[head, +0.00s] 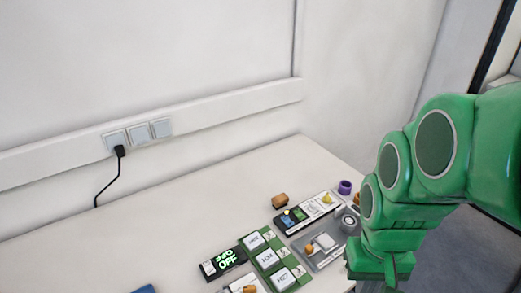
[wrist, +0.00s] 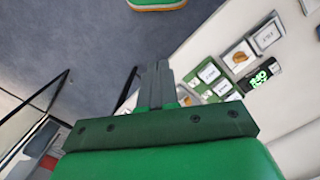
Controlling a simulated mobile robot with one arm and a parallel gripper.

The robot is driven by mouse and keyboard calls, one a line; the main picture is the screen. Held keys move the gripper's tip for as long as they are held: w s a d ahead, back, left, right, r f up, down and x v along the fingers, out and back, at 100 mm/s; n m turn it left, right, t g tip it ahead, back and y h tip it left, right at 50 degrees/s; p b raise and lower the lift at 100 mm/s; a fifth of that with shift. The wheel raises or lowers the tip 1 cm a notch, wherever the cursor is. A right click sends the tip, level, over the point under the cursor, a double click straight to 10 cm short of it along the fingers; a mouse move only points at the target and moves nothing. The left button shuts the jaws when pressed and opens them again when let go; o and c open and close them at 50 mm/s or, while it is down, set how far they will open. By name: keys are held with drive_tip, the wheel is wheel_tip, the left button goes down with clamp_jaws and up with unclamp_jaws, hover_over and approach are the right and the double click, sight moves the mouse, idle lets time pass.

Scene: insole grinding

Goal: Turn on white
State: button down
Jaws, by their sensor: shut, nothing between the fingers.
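My gripper (head: 392,278) hangs at the end of my green arm, at the right end of the table in the head view. In the wrist view its grey fingers (wrist: 157,85) are together and empty, with the boards beyond them to the right. A black and white module (head: 306,211) with small coloured parts lies behind. I cannot tell which part is the white one.
A grey plate (head: 321,246) holds a white block and a round part. A brown block (head: 280,200) and a purple ring (head: 345,187) stand near the back. The table's left side (head: 130,225) is mostly clear. A black plug (head: 119,151) sits in a wall socket.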

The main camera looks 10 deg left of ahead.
drive_tip(key=w+a+f+n+t, duration=0.1)
drive_tip(key=w+a+f+n, duration=0.15)
drive_tip(key=w+a, duration=0.6)
drive_tip(key=n+t+y, duration=0.2)
drive_tip(key=n, duration=0.3)
hover_over(206, 261)
drive_tip(key=s+d, duration=0.2)
drive_tip(key=s+d+x, duration=0.1)
drive_tip(key=x, duration=0.5)
drive_tip(key=shift+s+d+x, duration=0.1)
drive_tip(key=shift+s+x, duration=0.05)
drive_tip(key=shift+x, duration=3.35)
drive_tip(key=shift+s+d+x, duration=0.1)
drive_tip(key=shift+s+x, duration=0.05)
drive_tip(key=shift+x, duration=3.3)
drive_tip(key=shift+f, duration=0.1)
